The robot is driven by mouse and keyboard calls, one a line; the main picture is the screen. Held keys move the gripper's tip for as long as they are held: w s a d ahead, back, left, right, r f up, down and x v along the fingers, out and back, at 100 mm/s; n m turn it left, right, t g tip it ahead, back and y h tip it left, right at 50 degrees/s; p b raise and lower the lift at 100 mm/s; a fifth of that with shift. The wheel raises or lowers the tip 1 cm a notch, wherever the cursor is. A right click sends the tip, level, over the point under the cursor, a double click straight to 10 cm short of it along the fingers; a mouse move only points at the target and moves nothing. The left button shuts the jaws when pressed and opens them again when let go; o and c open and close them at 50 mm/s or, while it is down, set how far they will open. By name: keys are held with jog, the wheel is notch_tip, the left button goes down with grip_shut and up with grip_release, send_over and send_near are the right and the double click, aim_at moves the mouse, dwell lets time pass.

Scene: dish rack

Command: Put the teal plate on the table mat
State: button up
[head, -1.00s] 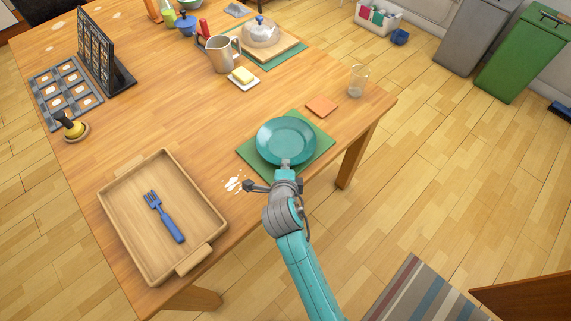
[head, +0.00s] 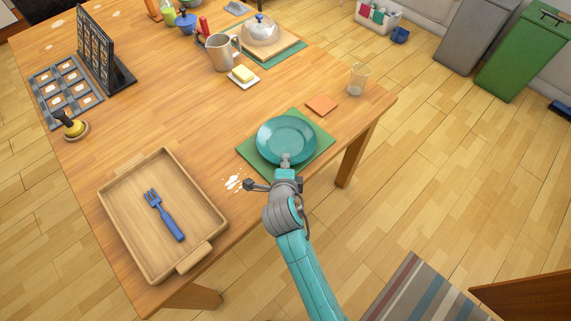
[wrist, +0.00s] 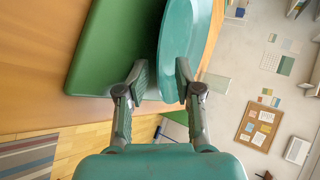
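In the wrist view the plate (wrist: 184,45) is seen nearly edge-on, beside the mat (wrist: 115,45). My gripper (wrist: 163,82) is at the plate's near rim, with one finger on each side of it. The fingers stand apart, with a gap between the left finger and the plate, so the gripper looks open. In the head view my gripper (head: 286,161) hides the near rim. I cannot tell whether a finger touches the plate.
A wooden tray (head: 113,206) with a blue fork (head: 165,215) stands at the left. An orange coaster (head: 321,105) and a glass (head: 358,78) are beyond the mat. A butter dish (head: 243,76) and metal pitcher (head: 223,53) stand farther back. The table's middle is clear.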

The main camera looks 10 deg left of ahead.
jog(key=shift+f, duration=0.1)
jog(key=v, duration=1.2)
grip_shut()
dwell(0.7)
jog(key=shift+d, duration=0.1)
dwell(0.5)
